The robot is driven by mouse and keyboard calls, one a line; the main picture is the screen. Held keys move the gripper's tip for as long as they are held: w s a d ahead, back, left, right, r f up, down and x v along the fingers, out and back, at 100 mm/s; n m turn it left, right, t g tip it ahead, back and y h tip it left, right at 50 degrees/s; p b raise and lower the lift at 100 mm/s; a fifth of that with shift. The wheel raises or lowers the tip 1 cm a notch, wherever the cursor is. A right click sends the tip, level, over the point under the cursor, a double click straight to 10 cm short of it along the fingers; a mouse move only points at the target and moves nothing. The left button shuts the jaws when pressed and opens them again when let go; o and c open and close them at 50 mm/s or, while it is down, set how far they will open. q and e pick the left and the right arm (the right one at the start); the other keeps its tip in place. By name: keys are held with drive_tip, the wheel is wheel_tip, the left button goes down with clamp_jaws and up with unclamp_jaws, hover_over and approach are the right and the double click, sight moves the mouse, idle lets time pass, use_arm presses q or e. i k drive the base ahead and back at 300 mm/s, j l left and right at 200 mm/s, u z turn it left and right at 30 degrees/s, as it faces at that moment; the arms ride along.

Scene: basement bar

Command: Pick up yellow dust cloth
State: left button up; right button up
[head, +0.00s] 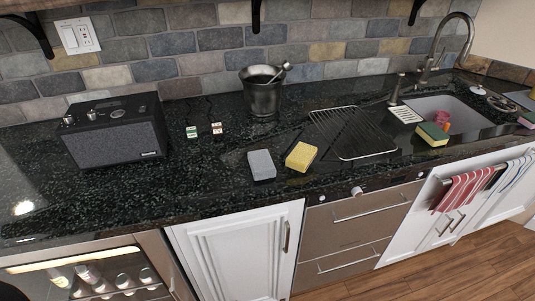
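A yellow cloth-like item (301,156), which I take for the yellow dust cloth, lies on the dark granite counter near its front edge. It looks like a thick folded block and sits slightly tilted to the picture. Nothing covers it. A grey item of similar shape (262,165) lies just left of it, with a small gap between them. Neither of my grippers is in view.
A black speaker (115,130) stands at the left. A metal ice bucket (263,97) is behind, a wire rack (352,133) to the right. A sponge (432,134) lies by the sink (455,113). The front counter between speaker and grey item is clear.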

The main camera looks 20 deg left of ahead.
sight(302, 155)
drive_tip(key=i+l+u, duration=0.1)
drive_tip(key=u, duration=1.35)
drive_tip(key=l+u, duration=0.5)
drive_tip(key=u, duration=0.2)
drive_tip(key=k+l+u, duration=0.15)
drive_tip(key=u, duration=0.2)
drive_tip(key=k+l+u, duration=0.4)
drive_tip(key=l+u, duration=0.2)
drive_tip(key=l, duration=0.2)
